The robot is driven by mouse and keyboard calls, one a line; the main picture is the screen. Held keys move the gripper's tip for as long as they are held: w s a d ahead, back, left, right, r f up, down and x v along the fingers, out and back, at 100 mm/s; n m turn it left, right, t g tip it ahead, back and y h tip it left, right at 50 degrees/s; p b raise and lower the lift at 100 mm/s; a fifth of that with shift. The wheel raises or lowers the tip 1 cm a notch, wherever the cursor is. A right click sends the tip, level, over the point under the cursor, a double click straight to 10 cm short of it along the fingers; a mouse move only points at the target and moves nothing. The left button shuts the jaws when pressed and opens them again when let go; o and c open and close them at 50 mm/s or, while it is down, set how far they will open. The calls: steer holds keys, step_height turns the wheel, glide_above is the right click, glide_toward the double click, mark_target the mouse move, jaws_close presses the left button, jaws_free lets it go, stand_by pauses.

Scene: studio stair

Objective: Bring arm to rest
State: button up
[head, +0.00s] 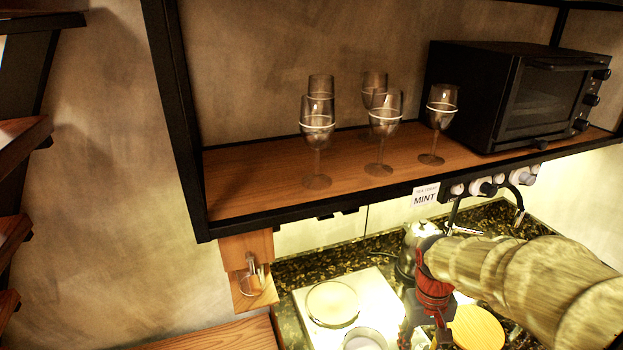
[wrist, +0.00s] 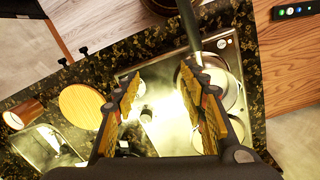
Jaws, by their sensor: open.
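My arm reaches in from the right in the head view, below the shelf. My gripper (head: 428,332) points down over the counter, and its tips are partly cut off by the lower edge. In the wrist view my gripper (wrist: 160,76) has its two fingers spread wide apart. Nothing is held between them. Below the gap lie the dark speckled counter and a bright metal hob plate (wrist: 172,125). A round wooden board (head: 478,328) lies beside the gripper in the head view; it also shows in the wrist view (wrist: 82,106).
A wooden shelf (head: 250,197) above the counter holds several wine glasses (head: 318,125) and a black toaster oven (head: 480,95). A kettle (head: 413,240) stands behind my gripper. A sink (wrist: 40,148) shows in the wrist view.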

steer(key=s+a+r+t+b, duration=0.5)
steer(key=s+r+t+b, duration=0.1)
steer(key=s, duration=0.5)
steer(key=shift+s+a+r+y+b, duration=0.15)
steer(key=shift+s+r+y+b, duration=0.15)
steer(key=shift+r, duration=0.55)
